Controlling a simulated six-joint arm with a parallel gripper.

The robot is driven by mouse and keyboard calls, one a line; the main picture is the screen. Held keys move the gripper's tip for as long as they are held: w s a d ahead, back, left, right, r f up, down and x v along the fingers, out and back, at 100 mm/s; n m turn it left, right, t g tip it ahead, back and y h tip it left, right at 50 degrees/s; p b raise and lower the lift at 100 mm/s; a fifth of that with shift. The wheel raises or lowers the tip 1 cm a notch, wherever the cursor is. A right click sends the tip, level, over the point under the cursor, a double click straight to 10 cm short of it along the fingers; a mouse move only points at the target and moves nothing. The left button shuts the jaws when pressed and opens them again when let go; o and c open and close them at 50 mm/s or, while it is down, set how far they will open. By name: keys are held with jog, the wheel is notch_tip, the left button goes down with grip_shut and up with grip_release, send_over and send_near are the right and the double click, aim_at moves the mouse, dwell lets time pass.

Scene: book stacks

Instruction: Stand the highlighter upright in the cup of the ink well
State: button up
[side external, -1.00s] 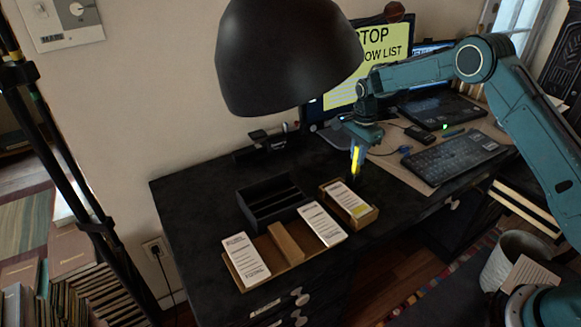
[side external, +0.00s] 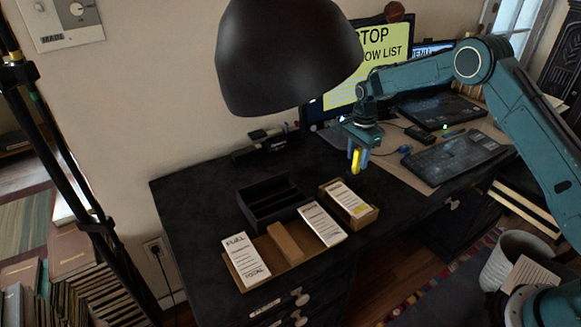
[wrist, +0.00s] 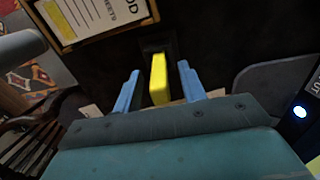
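The yellow highlighter (side external: 356,161) stands about upright over the dark desk, between the fingers of my gripper (side external: 358,158). In the wrist view the highlighter (wrist: 158,80) sits between the two blue fingers of my gripper (wrist: 159,70), with a gap on each side, so the gripper is open around it. A dark squarish shape at the highlighter's far end (wrist: 157,47) may be the ink well. It blends into the black desk, and I cannot tell how deep the highlighter sits in it.
A wooden box with a card (side external: 362,214) lies just in front of the gripper. A black tray (side external: 245,208) and a wooden holder with cards (side external: 232,270) are to the left. A keyboard (side external: 455,157) and mouse (side external: 404,149) lie to the right. A black lamp shade (side external: 285,55) hangs in the foreground.

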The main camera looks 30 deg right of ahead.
notch_tip(320, 180, up, 14)
dwell(1.0)
dwell(0.5)
jog(key=s+a+r+n+t, duration=0.35)
jog(key=s+r+n, duration=0.55)
jog(key=s+r, duration=0.85)
jog(key=s+a+f+n+t, duration=0.1)
jog(key=s+n, duration=0.3)
jog(key=s, duration=0.7)
jog(key=s+a+f+n+t, duration=0.1)
jog(key=s+n, duration=0.4)
jog(key=s, duration=0.7)
jog(key=shift+a+f, duration=0.7)
jog(key=shift+f, duration=0.25)
